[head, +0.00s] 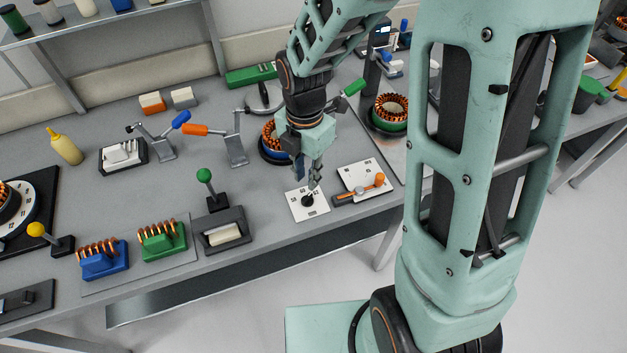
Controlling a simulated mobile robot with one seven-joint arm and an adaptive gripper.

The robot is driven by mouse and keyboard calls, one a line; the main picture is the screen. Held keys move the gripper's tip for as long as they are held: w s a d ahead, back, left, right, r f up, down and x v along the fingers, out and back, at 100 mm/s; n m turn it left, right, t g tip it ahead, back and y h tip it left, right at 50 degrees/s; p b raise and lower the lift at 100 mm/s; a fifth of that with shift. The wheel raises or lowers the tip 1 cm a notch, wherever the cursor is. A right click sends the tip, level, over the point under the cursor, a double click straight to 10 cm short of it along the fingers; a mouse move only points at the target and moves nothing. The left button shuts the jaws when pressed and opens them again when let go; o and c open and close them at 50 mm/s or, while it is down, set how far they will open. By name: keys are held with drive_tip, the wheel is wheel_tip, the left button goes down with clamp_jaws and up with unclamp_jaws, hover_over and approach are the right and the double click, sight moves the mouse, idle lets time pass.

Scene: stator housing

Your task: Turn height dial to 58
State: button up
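The height dial is a small black knob (307,200) on a white plate (297,212) near the front edge of the bench. Small numbers are printed around the knob; they are too small to read surely, and so is the knob's setting. My gripper (312,184) points down from above, with its fingertips at or just over the knob. The fingers partly cover the plate's upper side. I cannot tell whether they touch the knob or how far apart they are.
Right of the dial is a white plate with an orange-knobbed slider (379,179). A green-balled lever (204,175) stands to the left. A blue-based copper coil (270,140) sits behind my gripper. A green-based coil (390,110) stands further right.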

sight(307, 197)
drive_tip(key=shift+f+b, duration=3.2)
drive_tip(key=shift+f, duration=0.65)
drive_tip(key=shift+r, duration=0.25)
drive_tip(key=shift+f, duration=0.2)
